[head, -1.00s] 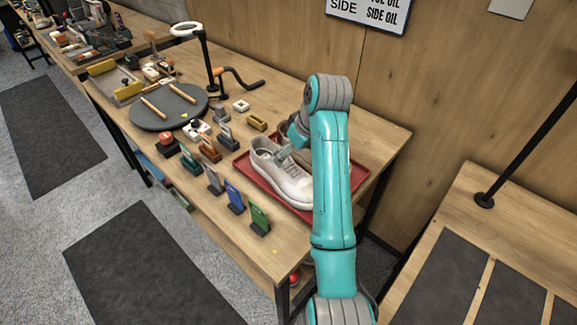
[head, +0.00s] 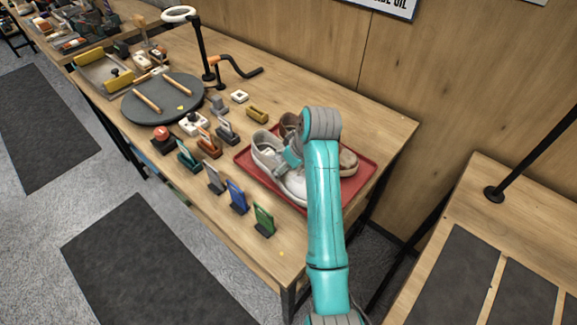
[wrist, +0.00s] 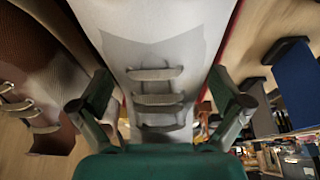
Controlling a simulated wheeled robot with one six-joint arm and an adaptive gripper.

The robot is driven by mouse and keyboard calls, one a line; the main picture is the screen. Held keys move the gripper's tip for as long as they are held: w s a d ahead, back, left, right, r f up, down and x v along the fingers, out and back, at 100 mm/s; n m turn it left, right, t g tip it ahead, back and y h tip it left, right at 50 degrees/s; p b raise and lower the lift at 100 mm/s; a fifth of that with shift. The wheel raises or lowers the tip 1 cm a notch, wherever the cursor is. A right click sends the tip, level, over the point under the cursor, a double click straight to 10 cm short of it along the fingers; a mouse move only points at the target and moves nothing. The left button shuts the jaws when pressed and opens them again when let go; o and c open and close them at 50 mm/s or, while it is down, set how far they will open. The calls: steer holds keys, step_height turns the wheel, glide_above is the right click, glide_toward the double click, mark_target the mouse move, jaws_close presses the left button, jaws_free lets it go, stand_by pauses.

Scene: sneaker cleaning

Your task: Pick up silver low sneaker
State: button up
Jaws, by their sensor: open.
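The silver low sneaker (head: 264,155) is pale grey-white and sits upright on a red tray (head: 362,180) on the wooden table. My gripper (head: 288,160) is at its laces, and my arm hides part of its front half. In the wrist view the sneaker (wrist: 160,45) fills the middle, with light laces across it. My gripper (wrist: 160,92) is open there, with one finger on each side of the laced part. I cannot tell whether the fingers touch it.
A brown sneaker (head: 348,162) shares the tray, partly behind my arm; it shows at left in the wrist view (wrist: 35,75). Small blue (head: 237,196) and green (head: 264,219) items stand in front of the tray. A dark round turntable (head: 165,98) lies farther left.

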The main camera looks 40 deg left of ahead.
steer(key=shift+r, duration=0.1)
steer(key=c, duration=1.4)
steer(key=shift+o, duration=0.2)
